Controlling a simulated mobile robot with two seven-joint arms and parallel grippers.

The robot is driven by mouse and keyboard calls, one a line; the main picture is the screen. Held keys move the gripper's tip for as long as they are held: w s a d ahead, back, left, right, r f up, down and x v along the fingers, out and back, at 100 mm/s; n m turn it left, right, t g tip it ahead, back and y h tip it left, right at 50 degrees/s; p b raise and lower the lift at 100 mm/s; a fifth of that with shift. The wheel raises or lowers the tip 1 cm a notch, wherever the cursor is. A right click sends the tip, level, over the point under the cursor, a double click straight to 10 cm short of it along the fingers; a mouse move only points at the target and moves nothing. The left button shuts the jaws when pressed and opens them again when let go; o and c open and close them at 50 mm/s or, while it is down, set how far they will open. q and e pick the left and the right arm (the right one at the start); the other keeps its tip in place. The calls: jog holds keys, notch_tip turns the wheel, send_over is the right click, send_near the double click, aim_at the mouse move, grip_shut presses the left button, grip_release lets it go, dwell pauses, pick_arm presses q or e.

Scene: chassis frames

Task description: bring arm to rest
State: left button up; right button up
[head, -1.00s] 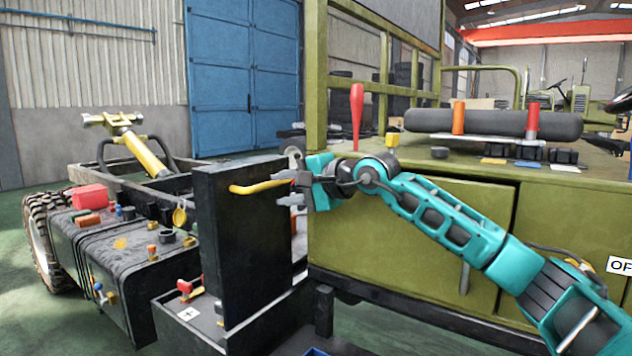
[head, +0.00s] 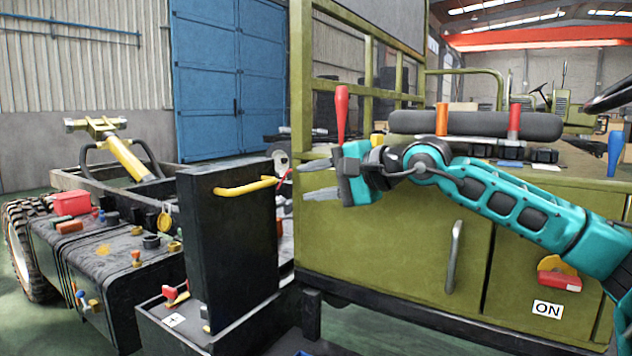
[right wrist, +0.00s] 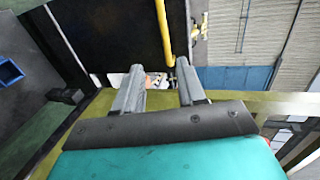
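My right gripper (head: 308,182) is in the middle of the head view, with its arm coming in from the right. Its two fingers are spread apart, with nothing between them. They point left towards the upright black panel (head: 225,240) with the yellow handle (head: 240,187). The gripper is a little to the right of the handle and apart from it. In the right wrist view the open fingers (right wrist: 158,92) point at the yellow handle (right wrist: 164,30), which lies beyond the tips. My left arm and gripper are not in view.
An olive cabinet (head: 390,240) stands behind my right arm, with a red screwdriver (head: 342,112) above the gripper and a dark roll (head: 475,124) on top. A red-handled switch (head: 558,276) and an ON label (head: 547,309) are below the forearm. A cluttered black bench (head: 100,260) stands left.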

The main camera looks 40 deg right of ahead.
jog(key=shift+a, duration=0.1)
jog(key=a+f+m+y, duration=0.8)
jog(key=a+f+m, duration=0.35)
jog(key=a, duration=0.45)
jog(key=s+a+f+n+g+h, duration=0.1)
jog(key=s+a+f+n+h, duration=0.2)
jog(key=s+f+n, duration=0.55)
jog(key=s+a+f+n+g+h, duration=0.1)
jog(key=s+a+f+n+h, duration=0.2)
jog(key=f+n, duration=0.9)
jog(key=s+a+f+n+g+h, duration=0.1)
jog(key=s+a+f+n+h, duration=0.15)
jog(key=s+f+n, duration=0.75)
pick_arm(q)
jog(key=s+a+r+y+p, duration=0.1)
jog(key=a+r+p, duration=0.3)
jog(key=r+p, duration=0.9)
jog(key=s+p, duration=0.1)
jog(key=p, duration=0.6)
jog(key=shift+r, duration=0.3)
pick_arm(e)
jog(key=d+r+m+h, duration=0.2)
jog(key=d+r, duration=0.2)
jog(key=r, duration=0.7)
jog(key=shift+w+d+r, duration=0.2)
jog(key=shift+w+r, duration=0.1)
